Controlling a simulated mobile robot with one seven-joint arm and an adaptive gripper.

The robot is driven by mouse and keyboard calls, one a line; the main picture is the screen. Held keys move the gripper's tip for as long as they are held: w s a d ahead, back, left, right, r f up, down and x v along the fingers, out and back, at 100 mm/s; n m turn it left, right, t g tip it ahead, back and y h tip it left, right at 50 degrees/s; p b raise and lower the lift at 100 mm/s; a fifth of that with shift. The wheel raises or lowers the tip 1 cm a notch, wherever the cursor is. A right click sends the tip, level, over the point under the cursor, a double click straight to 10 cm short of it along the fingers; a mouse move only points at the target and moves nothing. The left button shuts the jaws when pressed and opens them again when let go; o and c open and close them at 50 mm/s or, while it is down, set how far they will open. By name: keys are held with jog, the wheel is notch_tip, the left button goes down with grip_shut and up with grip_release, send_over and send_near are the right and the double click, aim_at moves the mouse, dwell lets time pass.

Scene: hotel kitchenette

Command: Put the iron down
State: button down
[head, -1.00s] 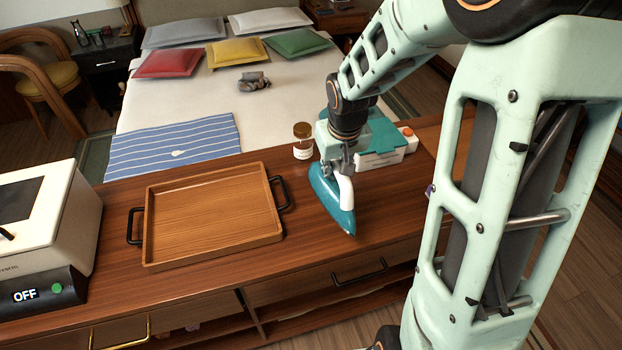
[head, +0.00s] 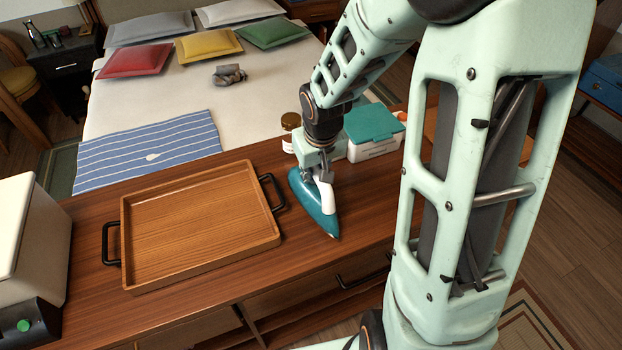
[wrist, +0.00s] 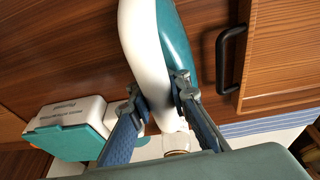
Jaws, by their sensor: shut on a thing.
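The iron (head: 313,204) is teal with a white handle, and its pointed tip faces the front of the wooden counter (head: 345,255). In the head view it is at or just above the counter top, right of the tray; I cannot tell if its sole touches the wood. My gripper (head: 322,175) is above the iron and shut on its handle. The sole is hidden there.
A wooden tray (head: 200,283) with black handles (head: 272,190) lies empty left of the iron. A white box with a teal lid (head: 375,122) and a brown-capped jar (head: 291,121) stand behind it. A white appliance (head: 35,240) is at far left. Counter in front of the iron is clear.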

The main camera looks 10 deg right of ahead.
jog(key=shift+d+f, duration=0.1)
jog(key=shift+f, duration=0.6)
jog(key=shift+w, duration=0.15)
jog(key=shift+f+b, duration=0.15)
jog(key=shift+b, duration=0.2)
jog(key=c, duration=1.8)
grip_release()
jog(key=shift+s, duration=0.2)
